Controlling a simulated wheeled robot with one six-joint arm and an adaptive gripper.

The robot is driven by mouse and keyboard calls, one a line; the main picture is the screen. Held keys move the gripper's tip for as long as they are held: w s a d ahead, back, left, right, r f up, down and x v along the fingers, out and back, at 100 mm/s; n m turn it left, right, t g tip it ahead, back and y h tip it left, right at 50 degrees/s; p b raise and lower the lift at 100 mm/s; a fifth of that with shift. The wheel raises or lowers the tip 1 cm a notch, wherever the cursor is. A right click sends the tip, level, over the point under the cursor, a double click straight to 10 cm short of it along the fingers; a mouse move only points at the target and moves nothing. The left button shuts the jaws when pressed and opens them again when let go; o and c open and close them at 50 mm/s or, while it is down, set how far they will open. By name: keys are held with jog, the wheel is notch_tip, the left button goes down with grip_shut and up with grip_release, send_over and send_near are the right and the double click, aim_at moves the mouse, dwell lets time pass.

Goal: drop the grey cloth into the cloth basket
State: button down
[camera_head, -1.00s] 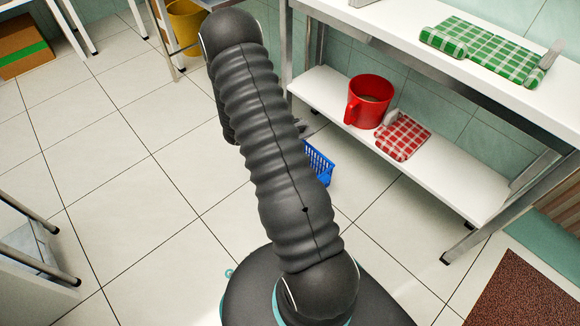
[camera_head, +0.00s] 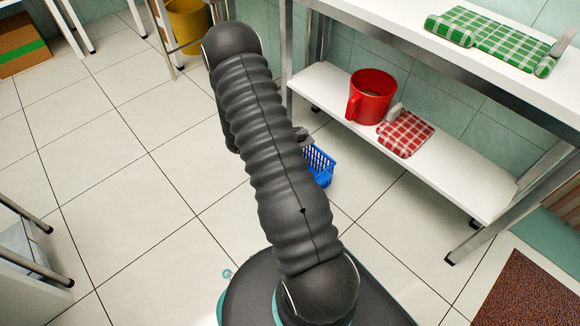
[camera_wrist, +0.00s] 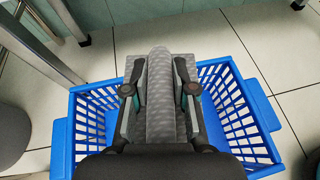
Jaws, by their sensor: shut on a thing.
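The blue plastic basket (camera_head: 321,166) stands on the floor, partly hidden behind my arm in the head view. In the wrist view the blue basket (camera_wrist: 240,92) spreads to both sides of my gripper, with its lattice walls showing. My gripper (camera_wrist: 159,90) is shut on the grey cloth (camera_wrist: 161,112), a folded piece with a fine pattern held between the two fingers. Gripper and cloth are over the basket's middle in that view. How high the cloth hangs above the basket floor cannot be told. The gripper is mostly hidden by my arm in the head view.
A white two-level table (camera_head: 455,185) stands right of the basket. Its lower shelf bears a red mug (camera_head: 371,92) and a red checked cloth (camera_head: 406,135); its top bears a green checked cloth (camera_head: 490,40). A metal table leg is close to the basket's left. Open tiled floor lies left.

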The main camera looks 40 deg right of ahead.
jog(key=c, duration=0.9)
grip_release()
jog(key=shift+o, duration=0.2)
jog(key=v, duration=1.2)
